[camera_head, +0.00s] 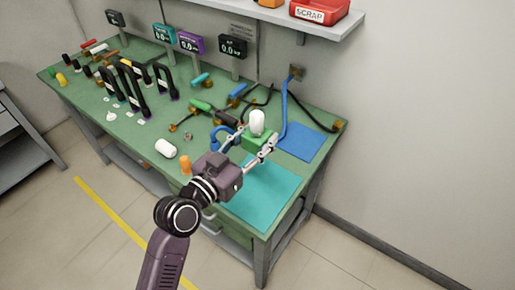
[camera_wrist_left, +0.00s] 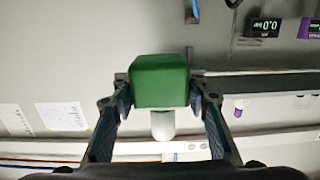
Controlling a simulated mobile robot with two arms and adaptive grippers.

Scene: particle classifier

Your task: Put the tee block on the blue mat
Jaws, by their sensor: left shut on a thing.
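My left gripper (camera_head: 256,138) is shut on a green block (camera_head: 254,143) with a white rounded cylinder (camera_head: 257,121) on it, which I take as the tee block. In the left wrist view the green block (camera_wrist_left: 160,78) sits between both fingers, and the white cylinder (camera_wrist_left: 163,125) shows below it. The blue mat (camera_head: 304,142) lies at the right end of the green bench, just right of the held block in the head view. The block's height above the bench is hard to tell. My right gripper is not in view.
A teal mat (camera_head: 268,192) lies at the bench's front right, partly under my arm. A white cylinder (camera_head: 166,148) and an orange piece (camera_head: 185,164) stand left of my gripper. A blue cable (camera_head: 284,105) runs down beside the blue mat. A shelf with a red scrap bin (camera_head: 320,10) hangs behind.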

